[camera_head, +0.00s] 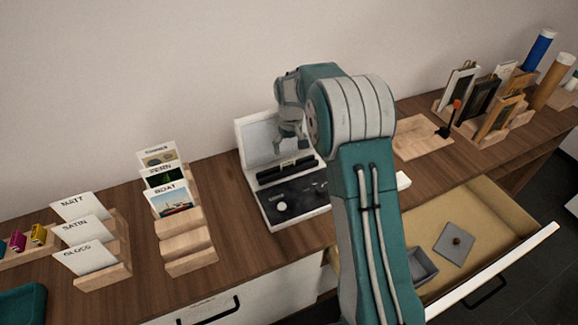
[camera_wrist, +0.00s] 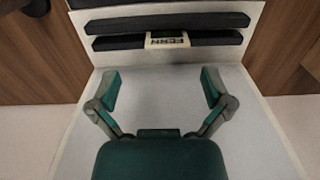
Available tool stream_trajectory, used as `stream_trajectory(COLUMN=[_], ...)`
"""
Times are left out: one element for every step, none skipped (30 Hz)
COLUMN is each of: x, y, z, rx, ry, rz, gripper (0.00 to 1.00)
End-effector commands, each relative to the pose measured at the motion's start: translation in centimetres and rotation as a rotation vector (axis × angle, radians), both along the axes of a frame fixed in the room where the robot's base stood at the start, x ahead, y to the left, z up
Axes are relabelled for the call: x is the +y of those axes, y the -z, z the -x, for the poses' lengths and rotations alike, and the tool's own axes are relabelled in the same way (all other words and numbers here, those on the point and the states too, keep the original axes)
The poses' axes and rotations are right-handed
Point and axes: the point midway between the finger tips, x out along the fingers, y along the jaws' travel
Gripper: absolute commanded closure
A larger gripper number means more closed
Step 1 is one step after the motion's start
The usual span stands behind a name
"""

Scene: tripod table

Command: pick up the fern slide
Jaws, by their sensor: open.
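The fern slide (camera_wrist: 167,40) shows in the wrist view as a small pale-framed piece with a FERN label, set at a black bar of the white device (camera_wrist: 255,120). In the head view the device (camera_head: 251,183) stands open near the table's middle, with a dark control panel; the slide itself is too small to make out there. My gripper (camera_wrist: 161,78) is open and empty, its two fingers spread to either side of the slide's line and apart from it. In the head view my gripper (camera_head: 290,146) hangs in front of the device's raised back panel.
A drawer (camera_head: 487,222) stands open at the right front. A wooden board (camera_head: 420,138) and upright frames stand at the right.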

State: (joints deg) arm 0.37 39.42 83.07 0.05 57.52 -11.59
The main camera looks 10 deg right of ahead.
Motion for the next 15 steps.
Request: stream_trajectory(x=[0.2,0.2,0.2,0.2,0.2,0.2,0.2,0.3,0.3,0.3,0.3,0.2,0.2,0.2,0.1], y=[0.5,0.7,0.9,1.1,1.4,2.0,2.5,3.0,3.7,4.1,4.5,5.1,5.4,5.6,5.9], z=[0.0,0.0,0.1,0.1,0.1,0.1,0.2,0.2,0.2,0.3,0.2,0.2,0.2,0.2,0.2], rx=[0.001,0.001,0.001,0.001,0.002,0.002,0.003,0.004,0.003,0.003,0.003,0.002,0.002,0.001,0.0], ry=[-0.002,-0.002,-0.002,-0.002,-0.002,-0.002,-0.002,-0.002,-0.002,-0.001,-0.001,-0.001,-0.001,-0.001,-0.001], rz=[0.001,0.001,0.001,0.001,0.001,0.001,0.001,0.001,0.001,0.001,0.001,0.0,0.0,-0.001,-0.001], gripper=[0.0,0.0,0.0,0.0,0.0,0.0,0.0,0.0,0.0,0.0,0.0,0.0,0.0,0.0,0.0])
